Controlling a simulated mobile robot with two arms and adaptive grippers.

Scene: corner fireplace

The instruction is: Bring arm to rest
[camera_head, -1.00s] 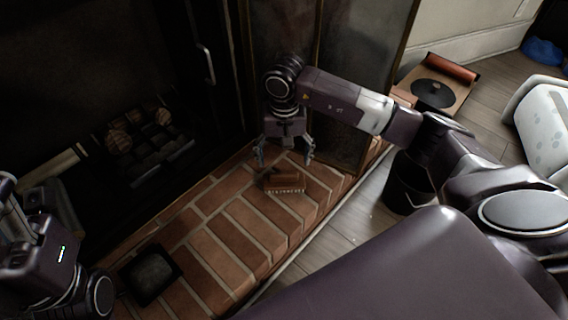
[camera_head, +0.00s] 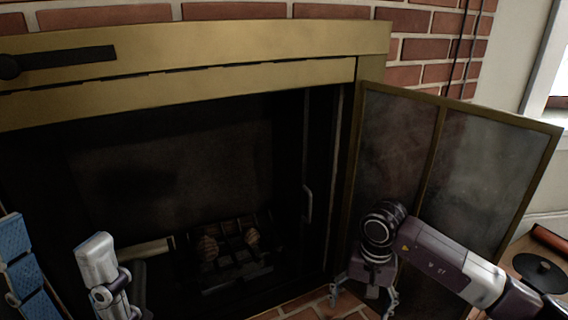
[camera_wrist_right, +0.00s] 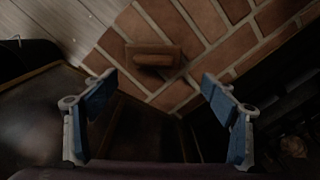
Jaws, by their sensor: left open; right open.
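My left gripper (camera_head: 55,238) is at the lower left of the head view, in front of the fireplace opening. Its fingers, one showing a blue pad, are spread with nothing between them. My right gripper (camera_head: 362,301) hangs low in front of the open glass door in the head view. In the right wrist view my right gripper (camera_wrist_right: 158,80) has its two blue-padded fingers wide apart and empty. A small brown block (camera_wrist_right: 153,57) lies on the brick hearth (camera_wrist_right: 215,50) beyond the fingertips, apart from them.
The fireplace has a brass frame (camera_head: 200,55) and a dark opening with logs (camera_head: 230,243) on a grate. Its glass door (camera_head: 480,170) stands open close beside my right arm. A box with a black disc (camera_head: 540,272) is at the right edge.

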